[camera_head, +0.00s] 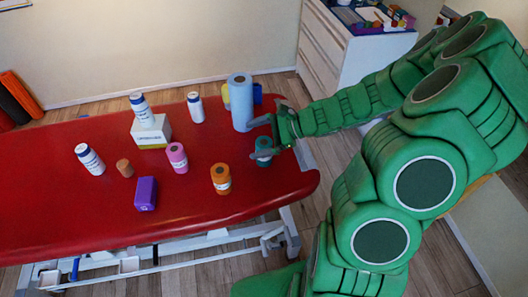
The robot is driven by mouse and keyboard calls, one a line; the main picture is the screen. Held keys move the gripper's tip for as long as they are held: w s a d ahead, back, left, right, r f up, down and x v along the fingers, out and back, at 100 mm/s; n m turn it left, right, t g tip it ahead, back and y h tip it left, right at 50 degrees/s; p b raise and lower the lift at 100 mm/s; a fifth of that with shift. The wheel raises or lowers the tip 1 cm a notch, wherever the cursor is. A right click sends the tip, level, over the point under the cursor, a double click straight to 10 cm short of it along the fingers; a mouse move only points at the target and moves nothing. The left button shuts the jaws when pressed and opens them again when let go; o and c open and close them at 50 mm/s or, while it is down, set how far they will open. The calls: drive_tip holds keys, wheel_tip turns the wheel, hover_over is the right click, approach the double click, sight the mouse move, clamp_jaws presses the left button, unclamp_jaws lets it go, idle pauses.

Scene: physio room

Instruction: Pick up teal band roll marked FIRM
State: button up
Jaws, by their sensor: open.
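The teal band roll (263,146) stands upright near the right end of the red treatment table. It has a pale label band whose marking is too small to read. My green arm reaches in from the right. My gripper (259,138) is open at the teal roll, with one dark finger on its far side and one by its near side. The fingers partly cover the roll, and I cannot tell whether they touch it.
A tall blue roll (240,103) stands just behind the gripper. An orange roll (221,179), a pink roll (177,158), a purple block (146,193) and several white bottles stand further left. Bare red table (262,190) lies in front of the teal roll.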

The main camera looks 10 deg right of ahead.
sight(260, 146)
drive_tip(key=w+d+f+m+t, duration=0.4)
drive_tip(key=d+f+m, duration=0.4)
drive_tip(key=f, duration=0.2)
drive_tip(key=shift+h, duration=0.5)
drive_tip(key=shift+x, duration=3.8)
drive_tip(key=shift+d, duration=0.1)
drive_tip(key=c, duration=1.3)
